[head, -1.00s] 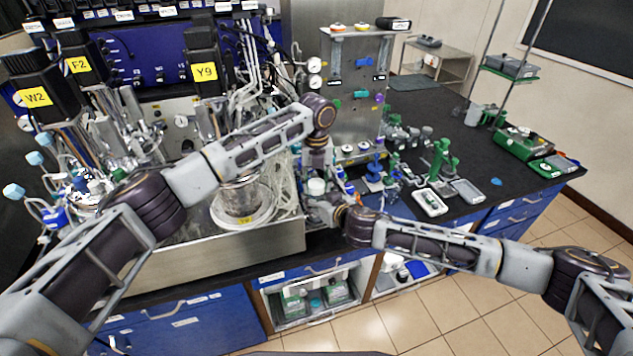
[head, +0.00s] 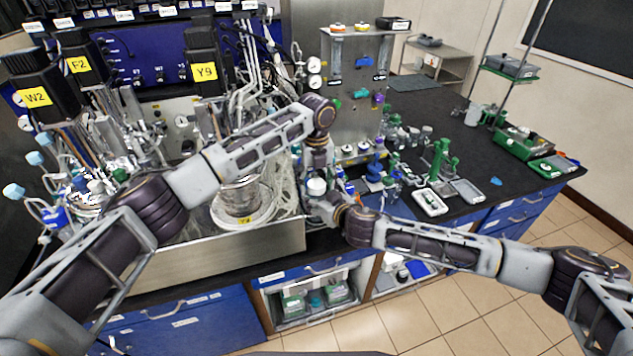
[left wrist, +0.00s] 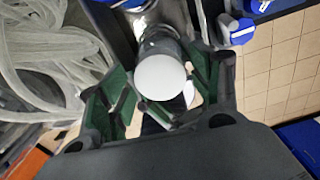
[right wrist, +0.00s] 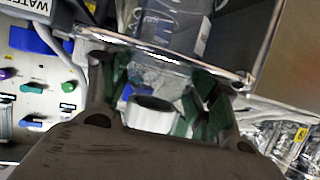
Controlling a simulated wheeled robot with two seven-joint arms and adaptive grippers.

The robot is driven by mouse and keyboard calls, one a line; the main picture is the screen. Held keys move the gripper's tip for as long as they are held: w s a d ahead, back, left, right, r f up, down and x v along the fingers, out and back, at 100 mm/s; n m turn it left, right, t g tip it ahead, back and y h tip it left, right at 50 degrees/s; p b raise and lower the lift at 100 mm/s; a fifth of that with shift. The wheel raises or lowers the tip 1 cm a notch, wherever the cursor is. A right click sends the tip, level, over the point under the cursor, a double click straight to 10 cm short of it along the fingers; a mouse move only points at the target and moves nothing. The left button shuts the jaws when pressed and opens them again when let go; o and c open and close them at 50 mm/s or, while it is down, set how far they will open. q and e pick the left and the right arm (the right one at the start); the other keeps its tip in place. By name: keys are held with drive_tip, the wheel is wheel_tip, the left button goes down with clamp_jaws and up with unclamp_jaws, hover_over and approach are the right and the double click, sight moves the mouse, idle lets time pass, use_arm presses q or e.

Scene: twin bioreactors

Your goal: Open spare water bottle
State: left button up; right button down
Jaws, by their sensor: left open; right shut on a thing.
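The spare water bottle's round white cap (head: 317,187) stands upright beside the steel tray in the head view. In the left wrist view the cap (left wrist: 160,77) faces the camera, with the bottle partly hidden beyond it. My left gripper (head: 318,165) points down above the cap. Its green-padded fingers (left wrist: 163,92) are spread to both sides of the cap; contact cannot be told. My right gripper (head: 325,207) comes in from the right, shut on the bottle. In the right wrist view its fingers (right wrist: 163,82) flank a clear body and a white part (right wrist: 150,113).
The steel tray (head: 250,252) with the bioreactor vessel and loose clear tubing (head: 285,190) lies close on the left. A panel with coloured knobs (head: 352,75) stands behind. Small blue and green labware crowds the bench to the right. Open cubbies (head: 318,295) are below.

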use_arm(q)
drive_tip(key=shift+r, duration=0.1)
drive_tip(key=shift+r, duration=2.15)
drive_tip(key=shift+c, duration=0.2)
drive_tip(key=shift+r+m, duration=1.75)
drive_tip(key=shift+m, duration=0.05)
drive_tip(key=shift+f, duration=0.15)
drive_tip(key=shift+f, duration=3.85)
